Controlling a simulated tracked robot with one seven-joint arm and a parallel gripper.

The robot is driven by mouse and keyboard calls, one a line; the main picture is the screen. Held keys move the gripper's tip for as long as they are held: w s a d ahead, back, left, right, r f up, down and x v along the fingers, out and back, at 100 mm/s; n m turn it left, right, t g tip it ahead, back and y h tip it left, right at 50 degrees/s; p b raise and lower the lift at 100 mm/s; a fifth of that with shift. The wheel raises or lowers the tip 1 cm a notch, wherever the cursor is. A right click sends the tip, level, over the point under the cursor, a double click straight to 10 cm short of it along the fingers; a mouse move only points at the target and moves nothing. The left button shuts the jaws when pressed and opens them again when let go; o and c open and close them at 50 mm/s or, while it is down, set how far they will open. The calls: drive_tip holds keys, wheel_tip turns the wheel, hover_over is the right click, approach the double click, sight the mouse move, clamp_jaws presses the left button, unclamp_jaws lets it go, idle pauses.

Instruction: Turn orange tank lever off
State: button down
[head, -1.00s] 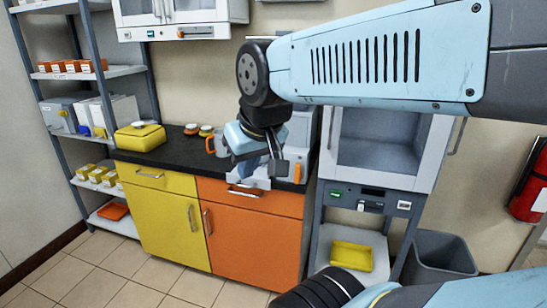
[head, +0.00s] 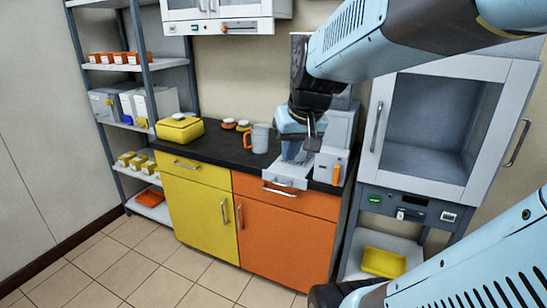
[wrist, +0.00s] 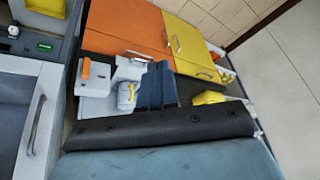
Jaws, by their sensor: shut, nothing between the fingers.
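A grey-white machine (head: 342,128) stands at the right end of the dark counter. An orange lever (head: 337,173) shows upright on its front right side; it also shows as an orange piece at left in the wrist view (wrist: 86,68). Whether the lever is on or off I cannot tell. My gripper (head: 311,143) is shut and empty, in front of the machine's upper left part in the head view, up and left of the orange lever. In the wrist view its dark fingers (wrist: 158,72) are together, apart from the lever.
A grey mug with an orange handle (head: 258,138) and a yellow box (head: 180,128) stand on the counter (head: 225,156). Yellow (head: 198,212) and orange (head: 285,240) cabinets are below. A glass-fronted cabinet (head: 435,120) stands close at right. The tiled floor in front is clear.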

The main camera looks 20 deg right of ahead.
drive_tip(key=w+d+f+m, duration=0.2)
drive_tip(key=w+d+f, duration=0.1)
drive_tip(key=w+d, duration=0.3)
drive_tip(key=w+d+f+m, duration=0.1)
drive_tip(key=w+d+f, duration=0.25)
drive_tip(key=d, duration=0.45)
drive_tip(key=d+f+m+t, duration=0.1)
drive_tip(key=d+f+m, duration=0.1)
drive_tip(key=d, duration=0.7)
drive_tip(key=d+f+m+t, duration=0.1)
drive_tip(key=d+f+m, duration=0.1)
drive_tip(key=d, duration=0.7)
drive_tip(key=shift+w+f, duration=0.2)
drive_tip(key=shift+f, duration=0.45)
drive_tip(key=shift+a, duration=0.1)
